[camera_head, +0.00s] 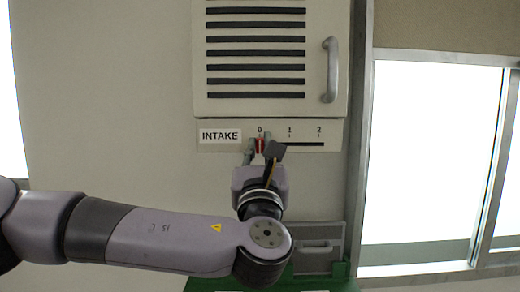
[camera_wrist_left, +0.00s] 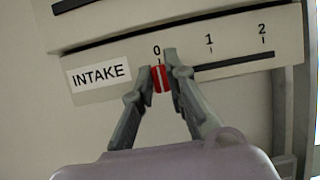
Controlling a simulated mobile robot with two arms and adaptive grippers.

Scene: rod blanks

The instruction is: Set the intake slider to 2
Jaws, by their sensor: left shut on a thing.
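The intake slider (camera_head: 259,146) is a small red knob on a dark horizontal slot, below the mark 0. The marks 1 and 2 stand to its right along the slot (camera_head: 305,144). A white INTAKE label (camera_head: 220,136) is on its left. My left gripper (camera_head: 260,148) is shut on the red knob, one finger on each side. In the left wrist view the red slider knob (camera_wrist_left: 161,78) shows between the fingertips of the left gripper (camera_wrist_left: 160,75), under the 0. My right gripper is not in view.
A louvred cabinet door (camera_head: 255,70) with a vertical handle (camera_head: 331,70) is above the slider strip. A window (camera_head: 432,155) is at the right. A green container (camera_head: 310,284) and a grey case (camera_head: 318,248) are below. The slot right of the knob looks clear.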

